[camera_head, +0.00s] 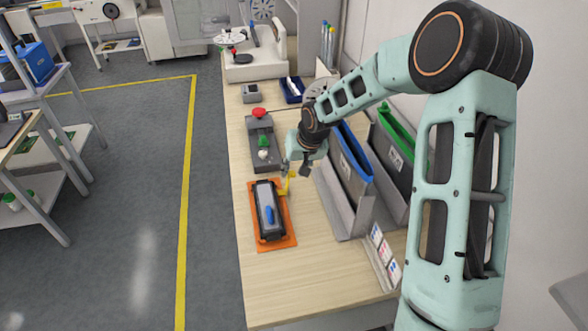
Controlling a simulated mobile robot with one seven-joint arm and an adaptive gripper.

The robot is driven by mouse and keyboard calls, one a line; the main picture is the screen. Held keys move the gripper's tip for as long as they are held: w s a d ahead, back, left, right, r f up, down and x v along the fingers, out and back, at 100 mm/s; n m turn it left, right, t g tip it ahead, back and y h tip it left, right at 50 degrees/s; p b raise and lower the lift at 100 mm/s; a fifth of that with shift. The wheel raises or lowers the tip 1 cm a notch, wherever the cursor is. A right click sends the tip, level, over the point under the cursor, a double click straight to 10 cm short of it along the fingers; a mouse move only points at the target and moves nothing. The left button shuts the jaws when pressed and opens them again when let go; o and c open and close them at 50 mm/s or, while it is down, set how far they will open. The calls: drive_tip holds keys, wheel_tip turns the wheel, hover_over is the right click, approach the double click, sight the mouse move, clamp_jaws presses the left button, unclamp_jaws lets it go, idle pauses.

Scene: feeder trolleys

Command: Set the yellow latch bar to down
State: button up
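The yellow latch bar (287,185) stands raised at the far right corner of a dark grey case with a blue handle (268,214). The case sits on an orange base plate (283,239) on the bench. My gripper (294,170) is just above and behind the yellow bar, pointing down. Its two small fingers look apart, with nothing visible between them. The lower fingertips are close to the bar's top; whether they touch it I cannot tell.
A grey control box (263,153) with a red button and green and white knobs lies behind the case. Grey bins with blue (352,158) and green (396,139) rims stand to the right, close to my arm. The wooden bench top (285,281) is clear in front.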

clamp_jaws()
idle(0.3)
idle(0.3)
